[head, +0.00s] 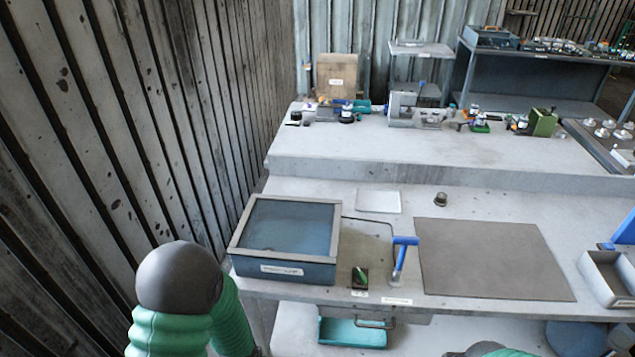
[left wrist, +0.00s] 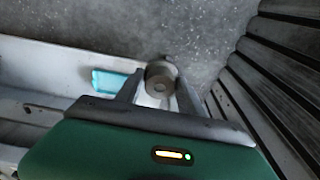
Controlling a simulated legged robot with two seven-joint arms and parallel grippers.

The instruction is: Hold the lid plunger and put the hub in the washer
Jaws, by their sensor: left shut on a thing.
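A blue-grey washer box (head: 285,271) with a pale frame and a dark blue, glassy-looking top stands at the left of the near bench. My left gripper (left wrist: 160,92) is shut on a round grey metal piece with a central boss, apparently the hub (left wrist: 160,74), held over the floor. My right gripper is out of view.
A brown mat (head: 493,260), a white plate (head: 378,201) and a small dark round part (head: 440,199) lie on the bench. A teal tray (head: 352,333) sits on the shelf below. A slatted wall (head: 120,130) closes off the left. A grey bin (head: 607,278) stands right.

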